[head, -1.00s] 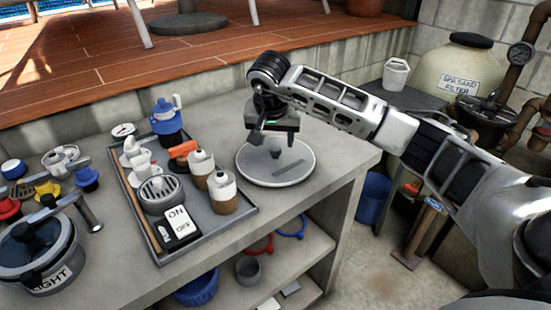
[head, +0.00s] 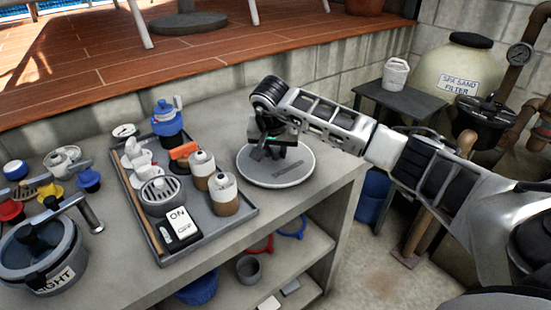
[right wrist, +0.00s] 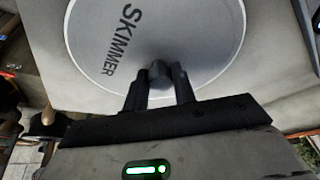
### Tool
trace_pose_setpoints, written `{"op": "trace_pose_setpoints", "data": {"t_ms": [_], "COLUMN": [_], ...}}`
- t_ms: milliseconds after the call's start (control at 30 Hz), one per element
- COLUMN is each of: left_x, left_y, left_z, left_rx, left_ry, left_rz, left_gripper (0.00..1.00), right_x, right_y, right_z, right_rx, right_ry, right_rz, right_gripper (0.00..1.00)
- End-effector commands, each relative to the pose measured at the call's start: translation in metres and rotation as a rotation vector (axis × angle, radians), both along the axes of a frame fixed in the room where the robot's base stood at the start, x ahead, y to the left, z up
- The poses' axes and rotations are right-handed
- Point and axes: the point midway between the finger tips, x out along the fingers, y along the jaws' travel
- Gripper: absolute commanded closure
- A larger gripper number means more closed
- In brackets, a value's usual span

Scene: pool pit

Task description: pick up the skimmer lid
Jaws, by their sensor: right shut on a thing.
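The skimmer lid (head: 270,178) is a round pale grey disc on the grey bench, to the right of the tray. The lid appears to lie flat on the bench. My left gripper is not in view.
A grey tray (head: 228,226) with bottles, a blue-topped container and an ON switch block stands left of the lid. A pot-like housing (head: 40,255) and several valve parts sit at far left. The bench's right edge is close to the lid. A wall rises behind.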

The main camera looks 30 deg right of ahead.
Motion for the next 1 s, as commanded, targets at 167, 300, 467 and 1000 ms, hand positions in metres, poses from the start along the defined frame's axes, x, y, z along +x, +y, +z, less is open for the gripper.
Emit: {"op": "trace_pose_setpoints", "data": {"t_ms": [167,300,467,1000], "left_x": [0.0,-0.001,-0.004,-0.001], "left_y": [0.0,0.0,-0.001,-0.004], "left_z": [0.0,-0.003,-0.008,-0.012], "left_rx": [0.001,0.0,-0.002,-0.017], "left_ry": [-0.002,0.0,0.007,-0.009], "left_rz": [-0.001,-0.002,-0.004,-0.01], "left_gripper": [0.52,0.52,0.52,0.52], "right_x": [0.001,0.001,-0.003,-0.06], "right_y": [0.0,-0.001,0.009,0.107], "right_z": [0.003,0.014,0.045,0.124], "right_rx": [0.0,-0.002,0.0,-0.002], "right_ry": [-0.004,-0.007,-0.009,-0.005], "right_rz": [0.0,0.0,0.005,0.003], "right_gripper": [1.0,1.0,1.0,1.0]}}
